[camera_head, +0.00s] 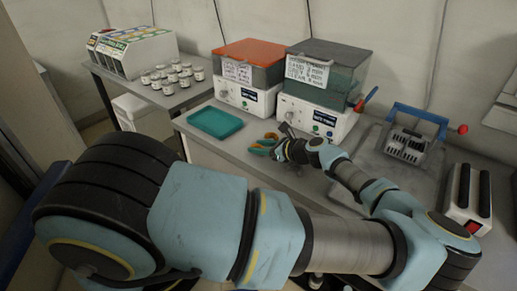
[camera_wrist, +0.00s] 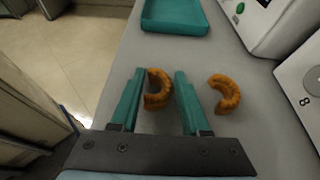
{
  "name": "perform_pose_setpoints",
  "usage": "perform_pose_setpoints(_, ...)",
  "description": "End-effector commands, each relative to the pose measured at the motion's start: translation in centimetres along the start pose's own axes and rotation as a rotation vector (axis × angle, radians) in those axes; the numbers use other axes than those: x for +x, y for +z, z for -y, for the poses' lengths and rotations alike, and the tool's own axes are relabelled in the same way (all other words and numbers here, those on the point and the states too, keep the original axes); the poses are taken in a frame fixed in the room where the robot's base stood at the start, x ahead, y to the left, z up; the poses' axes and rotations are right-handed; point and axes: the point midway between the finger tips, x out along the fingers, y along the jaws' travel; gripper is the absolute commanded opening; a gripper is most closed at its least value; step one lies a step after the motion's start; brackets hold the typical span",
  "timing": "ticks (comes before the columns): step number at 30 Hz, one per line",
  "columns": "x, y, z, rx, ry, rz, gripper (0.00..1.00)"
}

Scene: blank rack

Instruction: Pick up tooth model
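Two orange-brown, arch-shaped tooth models lie on the grey table in the wrist view. One tooth model (camera_wrist: 158,90) lies between the two teal fingers of my gripper (camera_wrist: 160,73), close to the left finger, which hides part of its left side. A gap shows between it and the right finger, so my gripper is open. The other tooth model (camera_wrist: 225,94) lies just right of the right finger, outside the grip. In the head view my gripper (camera_head: 264,147) is low over the table, and I cannot make out the models clearly there.
A teal tray (camera_head: 214,122) lies beyond my gripper; it also shows in the wrist view (camera_wrist: 175,17). Two white machines, one orange-lidded (camera_head: 245,80) and one grey-lidded (camera_head: 318,95), stand behind. The table's left edge is near.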

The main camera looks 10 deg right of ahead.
Motion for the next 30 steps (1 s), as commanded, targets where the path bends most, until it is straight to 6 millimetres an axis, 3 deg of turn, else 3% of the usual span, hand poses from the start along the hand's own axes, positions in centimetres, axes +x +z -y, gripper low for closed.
perform_pose_setpoints(1,0.0,0.0,0.0,0.000,0.000,0.000,0.39)
perform_pose_setpoints(12,0.0,0.0,0.0,0.000,0.000,0.000,0.00)
perform_pose_setpoints(23,-0.1,0.1,0.0,-0.001,0.000,0.000,0.00)
perform_pose_setpoints(30,-0.7,1.5,0.0,-0.004,0.001,-0.002,0.00)
